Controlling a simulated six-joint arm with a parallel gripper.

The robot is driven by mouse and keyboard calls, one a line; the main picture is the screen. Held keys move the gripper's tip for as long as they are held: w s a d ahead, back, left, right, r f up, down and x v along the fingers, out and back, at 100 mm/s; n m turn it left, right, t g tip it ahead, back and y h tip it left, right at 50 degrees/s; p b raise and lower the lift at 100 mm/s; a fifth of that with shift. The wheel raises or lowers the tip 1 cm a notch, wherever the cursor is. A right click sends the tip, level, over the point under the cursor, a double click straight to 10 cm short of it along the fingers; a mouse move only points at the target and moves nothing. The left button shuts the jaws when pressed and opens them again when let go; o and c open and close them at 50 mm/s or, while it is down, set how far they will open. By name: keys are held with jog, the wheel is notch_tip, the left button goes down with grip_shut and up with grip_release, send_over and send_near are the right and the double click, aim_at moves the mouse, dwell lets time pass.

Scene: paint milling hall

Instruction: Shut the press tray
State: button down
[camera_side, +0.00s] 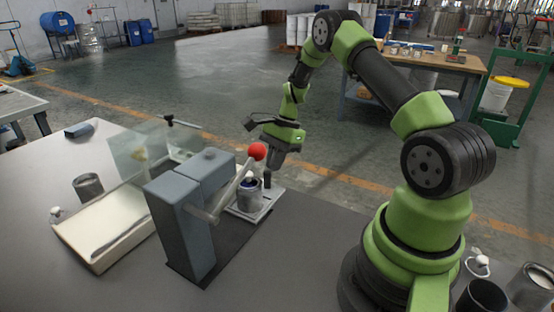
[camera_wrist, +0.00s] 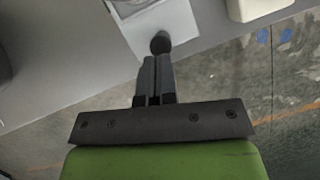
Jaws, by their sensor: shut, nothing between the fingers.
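The grey-blue press (camera_side: 182,225) stands on the bench with a lever ending in a red ball (camera_side: 257,151). A dark knob (camera_side: 267,180) stands on the tray's outer part. It also shows in the wrist view (camera_wrist: 160,43), with the pale tray (camera_wrist: 178,22) beyond it. My gripper (camera_side: 275,163) is low over the tray's outer end, behind the red ball. In the wrist view its fingers (camera_wrist: 155,62) are shut and empty, close to the knob; contact cannot be told.
Left of the press are a cream shallow box (camera_side: 105,225), a clear panel (camera_side: 140,150), a dark can (camera_side: 88,187) and a small blue-grey block (camera_side: 79,130). Open cans (camera_side: 532,285) stand near my base. The bench is bare in front of the press.

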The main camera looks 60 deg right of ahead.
jog(key=a, duration=0.6)
jog(key=shift+a, duration=0.2)
jog(key=d, duration=0.1)
jog(key=d+r, duration=0.1)
jog(key=d, duration=0.1)
jog(key=s+d, duration=0.1)
jog(key=shift+d+r, duration=0.15)
jog(key=shift+d, duration=0.15)
jog(key=v, duration=0.8)
jog(key=a+r+n+h, duration=0.1)
jog(key=a+r+n, duration=0.3)
jog(key=a+r, duration=0.4)
jog(key=s+a+r+n+t, duration=0.3)
jog(key=s+a+n, duration=0.3)
jog(key=s, duration=0.2)
jog(key=s+a+r+n+t+h, duration=0.1)
jog(key=s+a+r+n+t, duration=0.2)
jog(key=s+a+r+n, duration=0.3)
jog(key=shift+s+n, duration=0.5)
jog(key=shift+s, duration=0.5)
